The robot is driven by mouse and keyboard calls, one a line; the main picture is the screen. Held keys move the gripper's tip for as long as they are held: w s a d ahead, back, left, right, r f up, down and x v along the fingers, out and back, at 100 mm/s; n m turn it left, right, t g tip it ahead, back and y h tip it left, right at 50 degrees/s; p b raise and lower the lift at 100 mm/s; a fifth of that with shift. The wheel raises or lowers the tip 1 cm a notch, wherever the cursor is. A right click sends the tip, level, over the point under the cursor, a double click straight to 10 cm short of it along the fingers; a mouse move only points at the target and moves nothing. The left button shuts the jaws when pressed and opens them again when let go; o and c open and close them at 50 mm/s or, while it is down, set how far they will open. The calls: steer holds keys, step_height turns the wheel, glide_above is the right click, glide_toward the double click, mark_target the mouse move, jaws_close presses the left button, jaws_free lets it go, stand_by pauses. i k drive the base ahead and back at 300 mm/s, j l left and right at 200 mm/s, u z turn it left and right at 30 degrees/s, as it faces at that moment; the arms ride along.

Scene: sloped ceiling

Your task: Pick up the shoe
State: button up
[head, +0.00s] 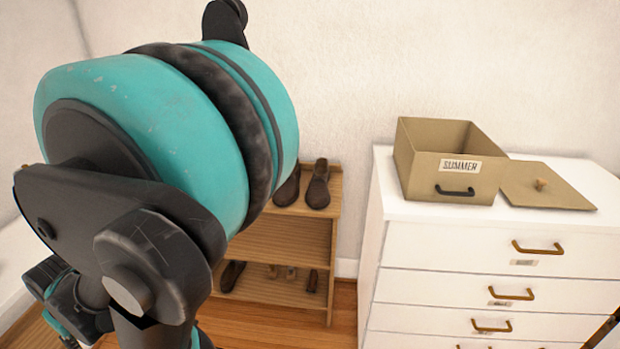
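Two dark brown shoes stand side by side on top of a wooden shoe rack. The right shoe (318,188) shows almost whole, and the left shoe (288,190) is partly covered by my arm. On the rack's low shelf is another dark shoe (231,277), with several small brown items to its right that are hard to make out. My arm's large teal and black joint fills the left half of the head view. I cannot make out my gripper's fingers in this view.
The wooden rack (285,240) stands against the wall, its middle shelf empty where visible. To its right is a white chest of drawers (420,265) with brown handles. On it sit an open box labelled SUMMER (420,180) and its lid (565,195). Wooden floor shows below.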

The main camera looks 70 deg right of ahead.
mark_target(288, 192)
steer(key=z, duration=2.1)
